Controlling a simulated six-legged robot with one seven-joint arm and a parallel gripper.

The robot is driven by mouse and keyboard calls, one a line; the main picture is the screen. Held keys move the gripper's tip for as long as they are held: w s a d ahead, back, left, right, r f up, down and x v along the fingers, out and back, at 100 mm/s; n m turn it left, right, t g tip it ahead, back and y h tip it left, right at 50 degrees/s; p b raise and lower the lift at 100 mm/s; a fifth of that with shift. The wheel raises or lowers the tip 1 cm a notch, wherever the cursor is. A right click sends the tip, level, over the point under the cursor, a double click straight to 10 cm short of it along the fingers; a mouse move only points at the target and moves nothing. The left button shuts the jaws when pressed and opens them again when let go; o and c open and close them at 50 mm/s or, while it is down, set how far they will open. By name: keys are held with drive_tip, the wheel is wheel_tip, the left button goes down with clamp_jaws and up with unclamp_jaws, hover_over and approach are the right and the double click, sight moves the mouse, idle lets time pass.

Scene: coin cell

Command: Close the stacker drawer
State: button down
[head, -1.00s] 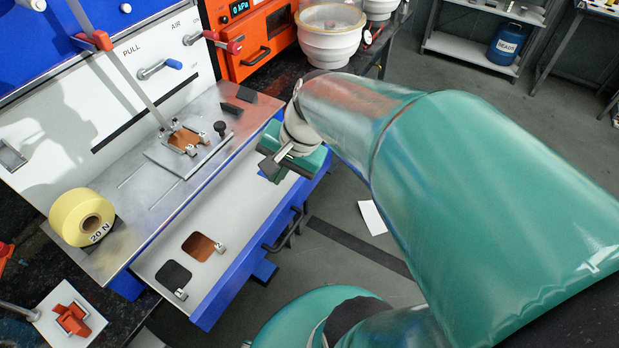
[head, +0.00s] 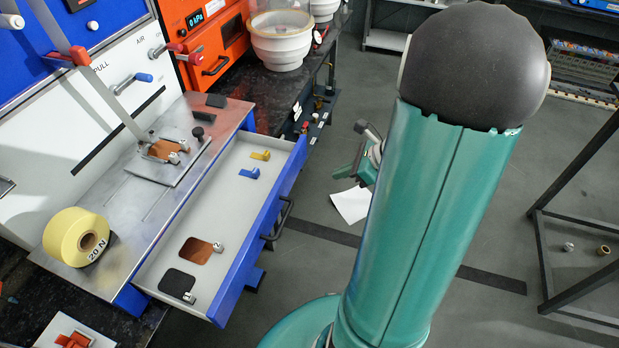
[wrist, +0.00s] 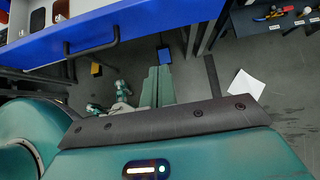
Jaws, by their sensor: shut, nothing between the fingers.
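The stacker drawer (head: 225,200) is pulled out from under the metal worktop in the head view. It has a pale tray, a blue front and a dark bar handle (head: 283,218). The blue drawer front (wrist: 135,18) and handle (wrist: 92,46) also show at the top left of the wrist view. My gripper (head: 349,170) is right of the drawer front, apart from it and partly hidden behind my arm. In the wrist view my gripper (wrist: 157,80) has its green fingers shut and empty, below and right of the handle.
Copper and black pieces, a blue clip (head: 249,173) and a yellow clip (head: 260,155) lie in the drawer. White paper (head: 351,204) lies on the floor. A dark rack (head: 590,200) stands at right.

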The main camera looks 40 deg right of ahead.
approach(292, 181)
drive_tip(key=shift+x, duration=2.95)
drive_tip(key=shift+a, duration=0.2)
drive_tip(key=w+a, duration=0.3)
drive_tip(key=w, duration=0.2)
drive_tip(key=w+a, duration=0.4)
drive_tip(key=w, duration=0.1)
drive_tip(key=w+a, duration=0.4)
drive_tip(key=w, duration=0.1)
drive_tip(key=shift+f, duration=0.1)
drive_tip(key=shift+w+a, duration=0.35)
drive_tip(key=shift+w, duration=0.15)
